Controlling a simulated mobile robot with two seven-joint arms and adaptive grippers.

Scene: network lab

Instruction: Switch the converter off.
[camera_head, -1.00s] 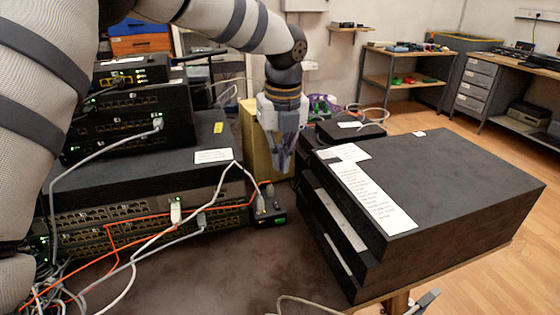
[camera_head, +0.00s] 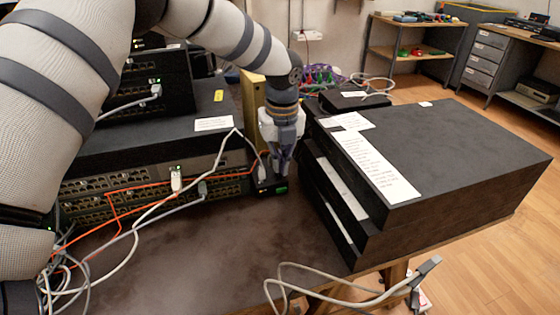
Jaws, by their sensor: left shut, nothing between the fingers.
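The converter (camera_head: 263,188) is a small black box on the dark table, between the switch stack and the large black units. A green light shows at its right front, and a white cable and an orange cable run to it. My left gripper (camera_head: 281,168) is shut and empty, pointing down just behind or above the converter's right part. I cannot tell whether the fingertips touch it. The gripper hides part of the converter's back and top, and its switch cannot be made out. My right gripper is not in view.
Stacked network switches (camera_head: 150,150) with white, grey and orange cables stand at the left. Large black units (camera_head: 450,160) fill the right side. A yellowish box (camera_head: 253,97) is behind my gripper. The table front (camera_head: 220,245) is mostly clear, with a loose grey cable (camera_head: 330,290) at its edge.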

